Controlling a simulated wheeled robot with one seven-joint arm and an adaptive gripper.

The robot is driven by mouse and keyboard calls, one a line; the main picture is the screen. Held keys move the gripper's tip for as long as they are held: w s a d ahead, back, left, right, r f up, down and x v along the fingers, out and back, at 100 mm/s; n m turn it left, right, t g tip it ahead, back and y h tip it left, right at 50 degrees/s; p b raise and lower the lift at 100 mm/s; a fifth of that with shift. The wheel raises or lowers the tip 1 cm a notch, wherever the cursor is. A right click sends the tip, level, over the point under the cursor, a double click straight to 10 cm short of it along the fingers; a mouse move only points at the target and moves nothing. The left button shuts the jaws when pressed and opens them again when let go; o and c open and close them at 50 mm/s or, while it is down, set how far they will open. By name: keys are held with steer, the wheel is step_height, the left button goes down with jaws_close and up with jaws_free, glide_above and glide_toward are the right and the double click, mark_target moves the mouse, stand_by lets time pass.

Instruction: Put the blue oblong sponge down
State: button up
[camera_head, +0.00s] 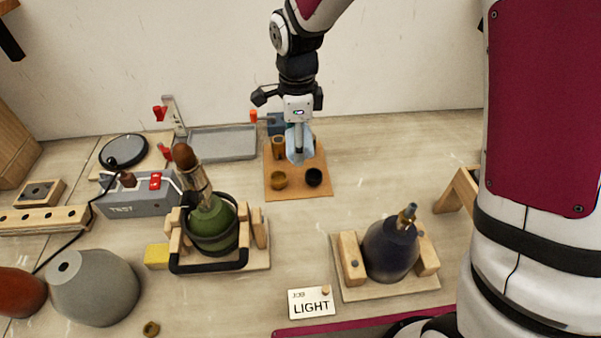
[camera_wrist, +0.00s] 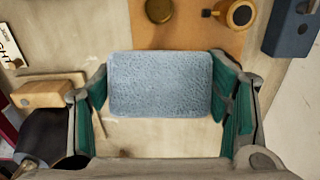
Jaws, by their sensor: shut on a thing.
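The blue oblong sponge (camera_wrist: 160,84) is held between the green-padded fingers of my gripper (camera_wrist: 165,100) in the wrist view. Its pale blue face fills the middle of that view, with a finger against each short end. In the head view my gripper (camera_head: 299,140) is at the back of the table, over or near the brown board, and the sponge (camera_head: 293,147) shows as a light blue patch at its fingers. The head view does not clearly show the height of the sponge above the surface.
The brown board (camera_head: 299,191) carries small brass and black parts. A grey tray (camera_head: 222,144) lies left of it. A green lamp base (camera_head: 212,222) and a dark blue lamp base (camera_head: 391,248) sit in wooden cradles. Bare table lies right of the board.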

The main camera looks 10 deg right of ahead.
step_height(320, 180, down, 10)
steer(key=shift+r+p, duration=0.15)
steer(key=shift+p, duration=0.4)
steer(key=o, duration=1.1)
steer(key=r, duration=0.4)
steer(key=r+b, duration=0.1)
steer(key=r, duration=0.8)
steer(key=shift+s+a+r, duration=0.1)
steer(key=shift+s+r, duration=0.15)
steer(key=shift+s, duration=0.15)
